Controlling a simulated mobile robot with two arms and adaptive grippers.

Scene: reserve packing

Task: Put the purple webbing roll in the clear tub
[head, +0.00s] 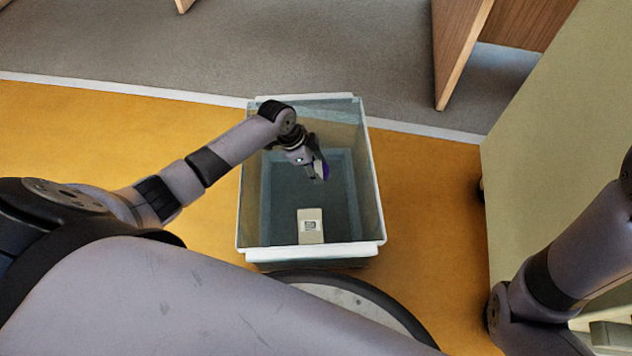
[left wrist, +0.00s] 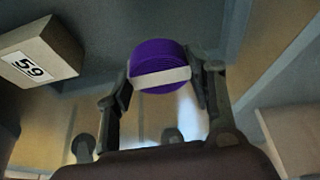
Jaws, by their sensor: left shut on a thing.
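The purple webbing roll (left wrist: 158,52) has a pale band across it and sits between the fingers of my left gripper (left wrist: 165,80) in the left wrist view. My left gripper (head: 317,172) is shut on the roll. The clear tub (head: 315,251) has a white rim and see-through walls. My left gripper reaches over its rim, and the roll appears over the tub's opening; its exact height above the bottom is unclear. My right gripper is out of view.
A cream box with a label (head: 310,226) lies in the tub near its front wall; it reads 59 in the left wrist view (left wrist: 38,58). A pale green surface (head: 545,120) stands at the right. Wooden panels (head: 460,45) stand behind. Orange floor (head: 430,190) lies around the tub.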

